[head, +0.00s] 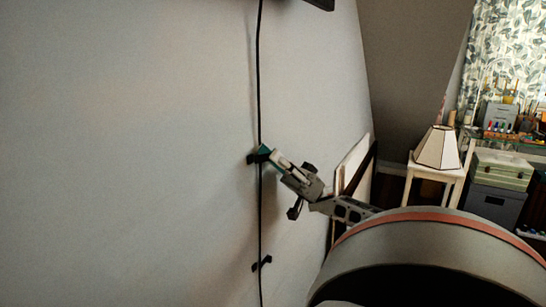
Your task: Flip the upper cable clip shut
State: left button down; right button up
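A thin black cable (259,90) runs down the pale wall. The upper cable clip (254,157) sits on it at mid-height, dark with a teal part (265,148) on its right side. My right gripper (273,155) reaches in from the lower right with its tips at the right side of this clip. Its fingers look together in one narrow shape. Whether they touch the clip, and how far the clip's flap is open, is too small to tell. A lower black clip (262,263) sits further down the cable.
A dark object (320,4) is cut off at the top edge. To the right stand a white stool (437,172) with a lamp (438,147), and stacked boxes (502,170). The wall left of the cable is bare.

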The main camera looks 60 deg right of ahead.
jog(key=shift+d+f, duration=0.1)
jog(key=shift+d, duration=0.15)
pick_arm(q)
jog(key=shift+w+r, duration=0.1)
jog(key=shift+w, duration=0.05)
pick_arm(e)
jog(key=v, duration=1.1)
jog(key=shift+f, duration=0.2)
jog(key=shift+o, duration=0.8)
jog(key=shift+s+d, duration=0.1)
